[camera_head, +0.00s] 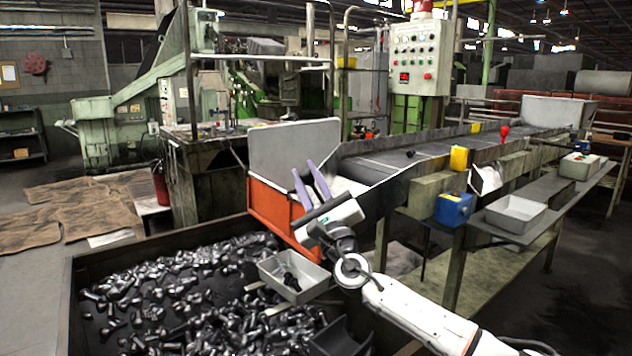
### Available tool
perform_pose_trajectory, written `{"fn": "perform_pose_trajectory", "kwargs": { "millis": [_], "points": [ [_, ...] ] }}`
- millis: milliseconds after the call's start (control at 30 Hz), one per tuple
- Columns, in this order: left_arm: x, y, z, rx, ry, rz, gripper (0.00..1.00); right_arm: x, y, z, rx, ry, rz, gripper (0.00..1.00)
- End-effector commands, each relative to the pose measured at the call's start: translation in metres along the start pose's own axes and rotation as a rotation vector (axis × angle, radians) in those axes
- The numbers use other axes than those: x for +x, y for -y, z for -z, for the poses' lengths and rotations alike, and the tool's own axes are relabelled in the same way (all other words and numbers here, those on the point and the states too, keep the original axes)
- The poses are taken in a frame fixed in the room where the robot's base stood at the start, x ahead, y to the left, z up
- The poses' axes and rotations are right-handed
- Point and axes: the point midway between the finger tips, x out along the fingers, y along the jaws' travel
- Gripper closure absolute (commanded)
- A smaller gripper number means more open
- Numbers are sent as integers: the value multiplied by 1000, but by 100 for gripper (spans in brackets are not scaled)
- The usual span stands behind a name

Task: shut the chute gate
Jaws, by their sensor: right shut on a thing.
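The chute gate (285,145) is a flat grey panel standing upright and slightly tilted above the orange chute (268,208), at the mouth end of the conveyor. My right gripper (304,168) comes in from the lower right, with its two pale purple fingers reaching up against the gate's lower right part. It is shut on the gate; the exact place of grip is partly hidden by the fingers. My left gripper is not in view.
The conveyor (400,158) runs back to the right.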

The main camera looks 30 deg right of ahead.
Motion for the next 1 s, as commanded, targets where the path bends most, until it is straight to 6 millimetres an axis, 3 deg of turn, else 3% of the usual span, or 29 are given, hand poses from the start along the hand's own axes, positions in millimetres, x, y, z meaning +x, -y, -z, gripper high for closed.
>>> {"fn": "perform_pose_trajectory", "kwargs": {
  "millis": [300, 700, 733, 833, 1000],
  "points": [
    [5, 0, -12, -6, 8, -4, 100, -4, -8, -2, -68, 36, -18, 100],
    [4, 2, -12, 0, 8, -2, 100, -5, -10, -2, -77, 39, -23, 100],
    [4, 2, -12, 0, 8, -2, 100, -5, -10, -2, -78, 39, -23, 77],
    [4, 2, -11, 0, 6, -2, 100, -5, -10, -2, -76, 39, -23, 60],
    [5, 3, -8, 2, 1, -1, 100, -5, -10, -2, -72, 38, -22, 60]
  ]
}}
